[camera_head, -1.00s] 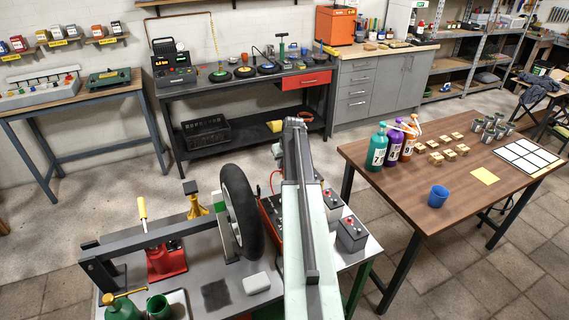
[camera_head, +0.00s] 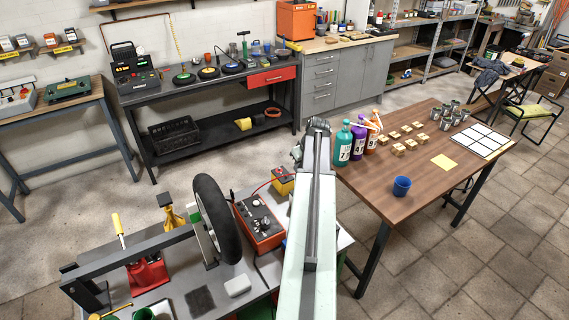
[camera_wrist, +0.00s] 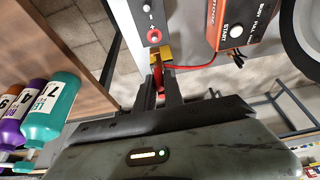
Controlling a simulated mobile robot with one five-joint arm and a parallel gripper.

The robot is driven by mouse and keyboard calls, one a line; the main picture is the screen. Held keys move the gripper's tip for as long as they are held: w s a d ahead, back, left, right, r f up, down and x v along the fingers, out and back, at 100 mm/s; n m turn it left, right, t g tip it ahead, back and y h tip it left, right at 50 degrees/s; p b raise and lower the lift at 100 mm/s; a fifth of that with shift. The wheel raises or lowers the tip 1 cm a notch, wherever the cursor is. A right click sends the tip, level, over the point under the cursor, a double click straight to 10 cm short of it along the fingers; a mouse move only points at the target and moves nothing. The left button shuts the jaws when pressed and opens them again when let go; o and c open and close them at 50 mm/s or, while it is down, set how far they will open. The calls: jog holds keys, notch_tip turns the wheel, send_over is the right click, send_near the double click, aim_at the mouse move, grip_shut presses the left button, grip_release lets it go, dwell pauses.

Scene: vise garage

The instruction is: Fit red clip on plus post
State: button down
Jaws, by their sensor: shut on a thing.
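In the wrist view my gripper (camera_wrist: 160,88) is shut on the red clip (camera_wrist: 158,78), which shows only partly between the fingers. A red cable (camera_wrist: 200,66) runs from there to the orange charger (camera_wrist: 246,22). Just beyond the clip is the plus post (camera_wrist: 154,36), a red disc beside a plus mark on a grey battery top (camera_wrist: 145,14). The clip looks short of the post, with a small yellow piece (camera_wrist: 163,53) between them. In the head view the charger (camera_head: 258,222) stands on the metal bench; my arm hides the gripper and clip.
A wheel (camera_head: 217,220) stands left of the charger, and a yellow block with a red top (camera_head: 283,180) stands behind it. The wooden table (camera_head: 425,190) at the right holds several bottles (camera_head: 350,143) and a blue cup (camera_head: 401,187). Tiled floor is open at the lower right.

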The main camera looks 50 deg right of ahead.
jog(key=shift+f+b, duration=2.4)
jog(key=shift+b, duration=0.05)
jog(key=shift+f+b, duration=0.3)
jog(key=shift+f+b, duration=0.75)
jog(key=shift+f+b, duration=0.3)
jog(key=c, duration=1.4)
grip_release()
jog(key=shift+o, duration=0.5)
jog(key=o, duration=0.5)
jog(key=shift+w, duration=0.1)
